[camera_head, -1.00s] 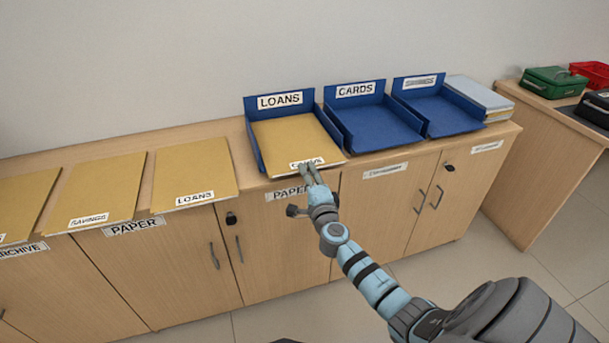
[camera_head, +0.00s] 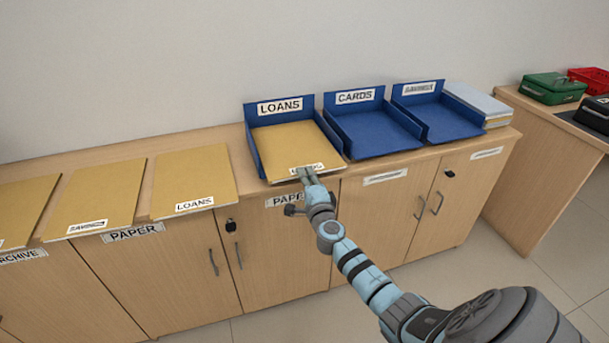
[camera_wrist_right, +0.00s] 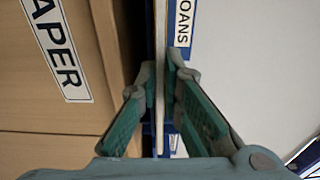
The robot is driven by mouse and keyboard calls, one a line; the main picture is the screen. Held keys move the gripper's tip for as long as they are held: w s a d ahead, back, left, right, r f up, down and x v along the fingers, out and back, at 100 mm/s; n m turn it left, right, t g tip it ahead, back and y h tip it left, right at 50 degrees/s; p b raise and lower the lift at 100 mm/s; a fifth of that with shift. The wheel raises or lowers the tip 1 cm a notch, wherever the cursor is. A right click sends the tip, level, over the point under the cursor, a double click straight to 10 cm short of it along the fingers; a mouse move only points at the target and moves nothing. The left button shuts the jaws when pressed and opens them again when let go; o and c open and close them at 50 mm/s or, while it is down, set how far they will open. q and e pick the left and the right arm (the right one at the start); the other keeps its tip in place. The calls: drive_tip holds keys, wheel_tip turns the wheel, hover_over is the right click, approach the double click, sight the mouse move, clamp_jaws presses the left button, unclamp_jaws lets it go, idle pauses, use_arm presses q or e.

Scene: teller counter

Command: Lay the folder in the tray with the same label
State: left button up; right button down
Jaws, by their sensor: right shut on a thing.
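My right gripper (camera_head: 305,177) is shut on the front edge of a tan folder (camera_head: 291,142). The folder's front label is partly hidden by my fingers; a second ago it looked like CARDS. The folder lies flat within the walls of the blue LOANS tray (camera_head: 254,150); whether it touches the bottom I cannot tell. The blue CARDS tray (camera_head: 375,132) stands empty to its right. A third blue tray (camera_head: 446,120) with a blurred label is also empty. The right wrist view shows the folder's edge (camera_wrist_right: 160,70) between my fingers. My left gripper is not in view.
On the left of the cabinet top (camera_head: 120,151) lie several tan folders, one labelled LOANS (camera_head: 193,176), one SAVINGS (camera_head: 97,195). A grey-white stack (camera_head: 480,100) stands right of the trays. A desk with a green box (camera_head: 551,88) is far right. The wall is behind.

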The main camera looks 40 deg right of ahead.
wheel_tip(320, 180, up, 2)
drive_tip(key=p, duration=0.2)
drive_tip(key=shift+r+p, duration=0.25)
drive_tip(key=shift+p, duration=0.15)
drive_tip(key=s+a+r+p, duration=0.2)
drive_tip(key=s+p, duration=0.3)
drive_tip(key=s, duration=0.1)
drive_tip(key=s+a+r+p, duration=0.3)
drive_tip(key=s+p, duration=0.2)
drive_tip(key=s, duration=0.2)
drive_tip(key=shift+a, duration=0.3)
drive_tip(key=shift+w, duration=0.1)
drive_tip(key=shift+a, duration=0.1)
